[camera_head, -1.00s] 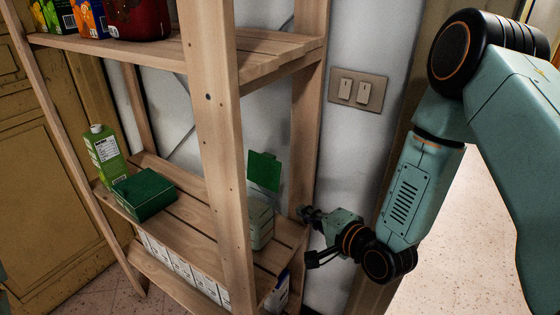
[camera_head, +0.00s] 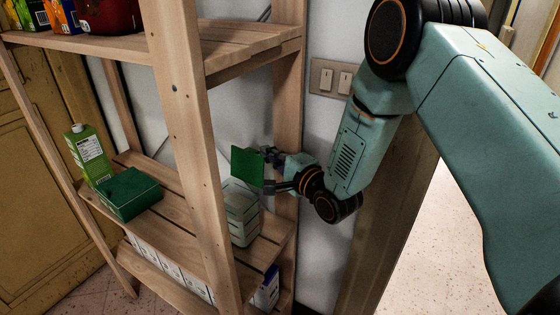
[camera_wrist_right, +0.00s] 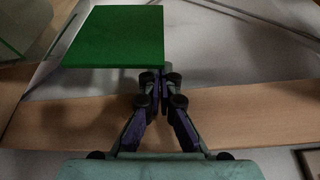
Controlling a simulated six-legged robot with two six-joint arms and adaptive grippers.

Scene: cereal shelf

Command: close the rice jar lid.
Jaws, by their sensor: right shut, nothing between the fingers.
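The rice jar (camera_head: 242,215) is a pale, translucent box on the middle shelf, behind the near post. Its square green lid (camera_head: 247,166) stands up above the jar's top, open. The lid also fills the upper left of the right wrist view (camera_wrist_right: 115,38). My right gripper (camera_head: 268,168) is at the right side of the lid, level with it, its fingers shut and empty. In the right wrist view the fingertips (camera_wrist_right: 161,76) meet at the lid's lower right edge. They look very close to it; I cannot tell whether they touch. My left gripper is out of view.
The wooden shelf's near post (camera_head: 185,130) and back right post (camera_head: 288,140) flank the jar. A dark green box (camera_head: 130,193) and a green carton (camera_head: 88,155) stand left on the same shelf. White boxes are below. A light switch (camera_head: 331,78) is on the wall.

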